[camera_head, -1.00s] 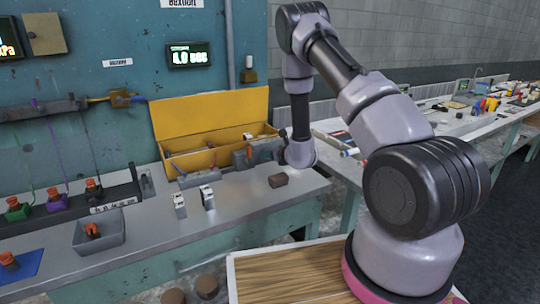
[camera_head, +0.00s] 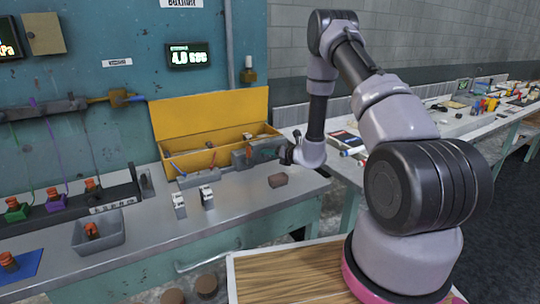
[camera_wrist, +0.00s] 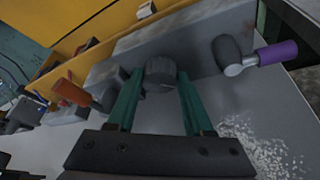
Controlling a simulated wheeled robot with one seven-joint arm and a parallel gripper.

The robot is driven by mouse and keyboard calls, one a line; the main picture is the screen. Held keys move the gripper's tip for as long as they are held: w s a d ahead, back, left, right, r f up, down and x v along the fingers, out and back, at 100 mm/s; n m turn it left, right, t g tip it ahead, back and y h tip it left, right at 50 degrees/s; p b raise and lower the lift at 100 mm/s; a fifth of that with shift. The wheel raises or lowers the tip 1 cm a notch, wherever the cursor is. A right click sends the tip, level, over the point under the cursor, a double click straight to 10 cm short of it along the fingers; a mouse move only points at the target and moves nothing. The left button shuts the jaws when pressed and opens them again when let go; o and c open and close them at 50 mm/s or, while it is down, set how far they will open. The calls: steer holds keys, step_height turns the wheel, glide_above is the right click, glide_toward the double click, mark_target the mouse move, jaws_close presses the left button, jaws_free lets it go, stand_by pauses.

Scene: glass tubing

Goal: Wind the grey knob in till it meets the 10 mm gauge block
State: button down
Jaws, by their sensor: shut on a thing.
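The dark grey knob (camera_wrist: 160,70) sits on the near face of a grey metal fixture (camera_wrist: 190,42), at the middle of the wrist view. My gripper (camera_wrist: 160,84) is shut on it, with one green finger on each side. In the head view my gripper (camera_head: 272,153) is at the right end of the fixture (camera_head: 240,158), and the knob is hard to make out there. Two small grey blocks with white labels (camera_head: 179,204) (camera_head: 207,197) stand on the bench. Their markings are too small to read, so I cannot tell which is the 10 mm gauge block.
A purple-handled lever (camera_wrist: 275,53) sticks out right of the knob, and an orange handle (camera_wrist: 72,92) to its left. An open yellow box (camera_head: 212,118) stands behind.

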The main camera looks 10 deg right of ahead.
steer(key=m+y, duration=0.2)
steer(key=m, duration=0.1)
steer(key=shift+d+f+m, duration=0.15)
steer(key=shift+d+m, duration=0.05)
steer(key=shift+m, duration=0.1)
stand_by(0.4)
steer(key=shift+c, duration=1.5)
jaws_free()
steer(key=v, duration=1)
steer(key=shift+s+d+f, duration=0.15)
steer(key=shift+s+d, duration=0.15)
